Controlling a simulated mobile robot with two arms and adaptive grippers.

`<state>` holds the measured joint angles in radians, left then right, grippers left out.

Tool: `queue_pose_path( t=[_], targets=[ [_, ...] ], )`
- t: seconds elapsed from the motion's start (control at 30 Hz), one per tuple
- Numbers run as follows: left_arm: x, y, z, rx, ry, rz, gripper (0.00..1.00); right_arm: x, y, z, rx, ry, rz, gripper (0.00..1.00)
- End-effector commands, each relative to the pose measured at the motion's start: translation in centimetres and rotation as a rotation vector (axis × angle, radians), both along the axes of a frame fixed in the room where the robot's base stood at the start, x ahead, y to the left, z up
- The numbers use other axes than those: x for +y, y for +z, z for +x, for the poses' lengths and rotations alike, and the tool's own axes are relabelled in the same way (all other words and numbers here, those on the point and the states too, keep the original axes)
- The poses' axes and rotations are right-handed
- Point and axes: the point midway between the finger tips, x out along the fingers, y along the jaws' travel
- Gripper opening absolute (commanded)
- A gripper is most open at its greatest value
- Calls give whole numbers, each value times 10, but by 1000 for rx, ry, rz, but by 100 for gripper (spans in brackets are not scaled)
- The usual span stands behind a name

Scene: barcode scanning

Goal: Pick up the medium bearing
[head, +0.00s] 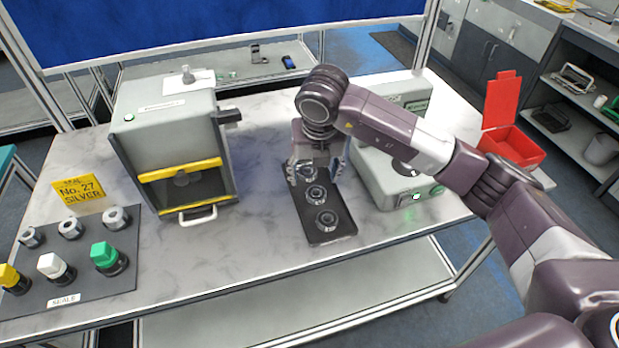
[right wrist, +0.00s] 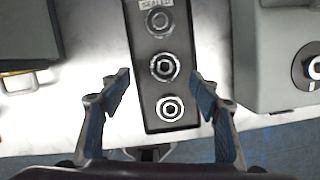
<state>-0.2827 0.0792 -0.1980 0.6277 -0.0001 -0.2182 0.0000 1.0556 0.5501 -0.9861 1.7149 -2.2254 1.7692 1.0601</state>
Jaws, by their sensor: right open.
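Three round metal bearings stand in a row on a dark tray (head: 337,234): a far one (head: 307,171), a middle one (head: 316,194) and a near one (head: 327,220). They are close in size, and I cannot surely tell which is the medium one. The right wrist view also shows the far (right wrist: 158,20), middle (right wrist: 165,67) and near (right wrist: 169,108) bearings. My right gripper (head: 319,174) is open and empty over the far part of the tray, pointing down. In its wrist view its fingers (right wrist: 161,80) spread either side of the tray. My left gripper is out of view.
A grey press with a yellow bar (head: 180,170) stands left of the tray. A grey machine (head: 385,190) stands close on the right. A dark seal mat (head: 110,270) lies at the left, and an open red box (head: 512,147) is at the right.

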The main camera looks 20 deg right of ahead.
Motion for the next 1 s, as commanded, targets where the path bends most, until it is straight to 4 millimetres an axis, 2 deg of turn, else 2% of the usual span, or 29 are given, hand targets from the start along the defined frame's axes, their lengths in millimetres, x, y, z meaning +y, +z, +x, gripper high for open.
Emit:
queue_pose_path(
  t=[0.1,0.17,0.4,0.5,0.6,0.7,0.87,0.97,1.0],
  targets=[
    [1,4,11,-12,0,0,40,-4,-5,2,3,-8,-10,57],
    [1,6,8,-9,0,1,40,-4,-11,3,4,-8,-10,57],
    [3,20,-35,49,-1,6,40,-7,-36,5,4,-7,-9,57],
    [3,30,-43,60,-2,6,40,-10,-51,5,6,-7,-10,57],
    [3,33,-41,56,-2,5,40,-10,-65,9,2,-7,-7,57],
    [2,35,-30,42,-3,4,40,-11,-74,11,1,-5,-8,57],
    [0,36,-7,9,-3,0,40,-10,-77,12,-1,-4,-7,57],
    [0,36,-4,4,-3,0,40,-10,-77,12,-1,-5,-7,56],
    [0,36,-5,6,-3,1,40,-10,-77,12,-1,-5,-7,52]
  ],
)
